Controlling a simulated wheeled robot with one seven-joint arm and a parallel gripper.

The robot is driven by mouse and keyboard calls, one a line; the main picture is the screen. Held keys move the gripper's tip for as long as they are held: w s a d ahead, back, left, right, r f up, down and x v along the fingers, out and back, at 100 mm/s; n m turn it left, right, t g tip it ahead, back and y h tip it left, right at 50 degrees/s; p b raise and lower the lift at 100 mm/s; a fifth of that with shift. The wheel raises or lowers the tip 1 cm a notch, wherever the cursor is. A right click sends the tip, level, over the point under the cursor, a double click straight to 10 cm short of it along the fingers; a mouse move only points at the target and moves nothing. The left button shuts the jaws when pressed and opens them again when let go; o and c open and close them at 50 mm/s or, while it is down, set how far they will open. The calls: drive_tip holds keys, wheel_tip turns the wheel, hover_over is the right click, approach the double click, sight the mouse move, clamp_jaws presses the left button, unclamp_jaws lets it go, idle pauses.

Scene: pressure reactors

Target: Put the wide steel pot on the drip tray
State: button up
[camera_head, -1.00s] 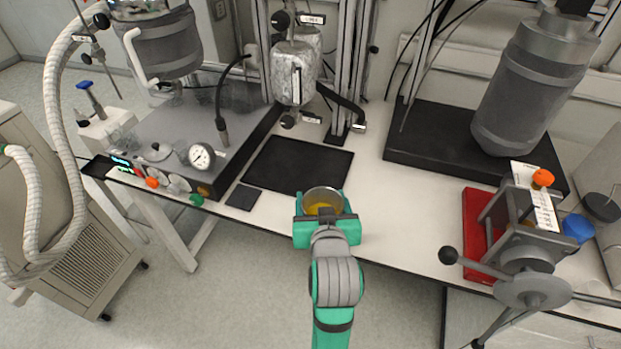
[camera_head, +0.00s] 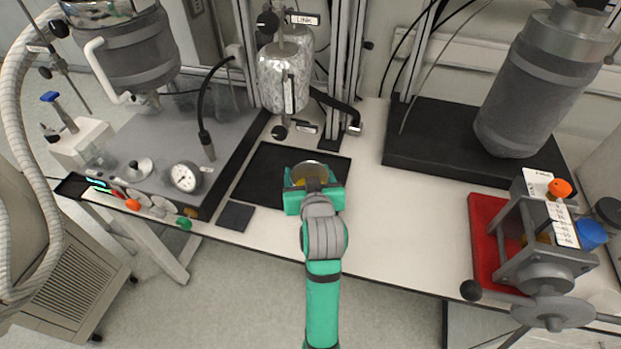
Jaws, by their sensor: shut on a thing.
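The wide steel pot (camera_head: 309,167) shows as a round metal rim with yellow-amber content inside. My gripper (camera_head: 314,188), green with a grey wrist, is shut on it. The gripper hides most of the pot's near side and its bottom. The flat black tray (camera_head: 262,180), which looks like the drip tray, lies on the white bench below the foil-wrapped vessel. The pot and gripper overlap the tray's right part in the picture. I cannot tell how high the pot is above it.
The foil-wrapped vessel (camera_head: 284,80) hangs behind the tray, with a black lever (camera_head: 335,105) to its right. A small black pad (camera_head: 235,216) lies at the front left. A gauge box stands left. Bare bench (camera_head: 400,220) is right; a red tray (camera_head: 485,235) holds a press.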

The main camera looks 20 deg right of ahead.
drive_tip(key=w+d+f, duration=0.1)
drive_tip(key=w+f, duration=0.1)
drive_tip(key=w+d+f, duration=0.1)
drive_tip(key=w+f, duration=0.1)
drive_tip(key=w+d+f, duration=0.1)
drive_tip(key=w+f, duration=0.1)
drive_tip(key=w, duration=0.1)
drive_tip(key=shift+f, duration=0.35)
drive_tip(key=shift+w+f, duration=0.1)
drive_tip(key=shift+f, duration=1.6)
drive_tip(key=shift+f, duration=0.1)
drive_tip(key=o, duration=1.4)
drive_tip(key=shift+w+f, duration=0.1)
drive_tip(key=shift+o, duration=0.2)
drive_tip(key=shift+a+r, duration=0.1)
drive_tip(key=shift+r, duration=0.1)
drive_tip(key=v, duration=1.2)
